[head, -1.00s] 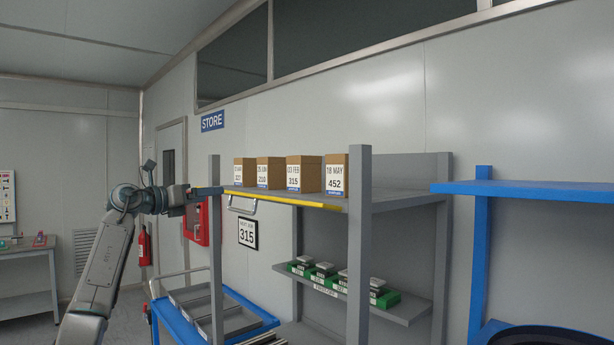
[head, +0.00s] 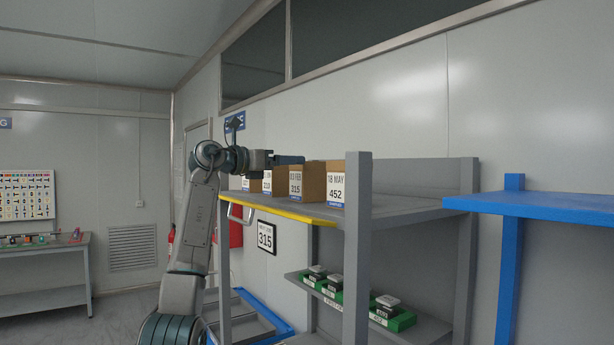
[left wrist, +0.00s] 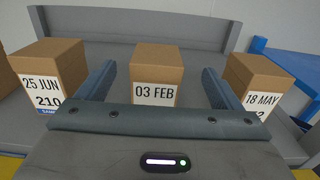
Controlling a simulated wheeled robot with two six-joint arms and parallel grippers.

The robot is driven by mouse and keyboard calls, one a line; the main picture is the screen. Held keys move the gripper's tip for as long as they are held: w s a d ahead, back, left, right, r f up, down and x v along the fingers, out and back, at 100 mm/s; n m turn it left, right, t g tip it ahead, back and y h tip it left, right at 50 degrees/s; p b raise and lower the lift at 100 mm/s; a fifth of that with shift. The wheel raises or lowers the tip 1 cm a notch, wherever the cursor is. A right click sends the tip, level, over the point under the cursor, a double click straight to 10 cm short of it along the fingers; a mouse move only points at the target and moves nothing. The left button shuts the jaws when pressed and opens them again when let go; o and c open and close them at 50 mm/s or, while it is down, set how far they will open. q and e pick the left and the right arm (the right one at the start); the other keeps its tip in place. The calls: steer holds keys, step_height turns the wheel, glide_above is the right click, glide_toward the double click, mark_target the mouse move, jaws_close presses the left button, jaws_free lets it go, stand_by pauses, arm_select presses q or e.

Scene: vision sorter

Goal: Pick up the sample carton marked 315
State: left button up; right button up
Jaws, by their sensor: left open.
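The carton marked 315 (head: 308,183), brown with a white 03 FEB label, stands upright on the top shelf of the grey rack. In the left wrist view this carton (left wrist: 156,72) is centred ahead, between the fingers in the picture; its number is hidden there. My left gripper (head: 303,159) is open at the carton's upper front in the head view. In the left wrist view my left gripper (left wrist: 158,85) has one finger on each side of the 03 FEB carton, with visible gaps. I cannot tell how far the fingertips reach. My right gripper is not in view.
The 18 MAY carton (head: 335,185) marked 452 stands to the right, and the 25 JUN carton (left wrist: 52,78) to the left. The grey shelf (head: 400,208) has a yellow front edge. A 315 sign (head: 266,237) hangs below. Green trays (head: 392,316) sit on the lower shelf.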

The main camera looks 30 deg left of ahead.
mark_target(309, 163)
arm_select(q)
steer(key=p+x, duration=0.2)
steer(key=x, duration=0.3)
steer(key=shift+w+p, duration=0.2)
steer(key=shift+p, duration=0.1)
steer(key=shift+p+x, duration=0.8)
steer(key=shift+p, duration=0.15)
steer(key=shift+w, duration=0.4)
steer(key=shift+w+d+f, duration=0.25)
steer(key=shift+w, duration=0.05)
steer(key=shift+s+a, duration=0.1)
steer(key=shift+s, duration=0.05)
steer(key=c, duration=1.1)
steer(key=shift+r, duration=0.15)
steer(key=c, duration=0.7)
steer(key=shift+o, duration=0.2)
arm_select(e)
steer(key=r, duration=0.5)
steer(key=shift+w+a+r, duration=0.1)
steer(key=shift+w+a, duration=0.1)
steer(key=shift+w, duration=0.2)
arm_select(q)
steer(key=shift+r, duration=0.1)
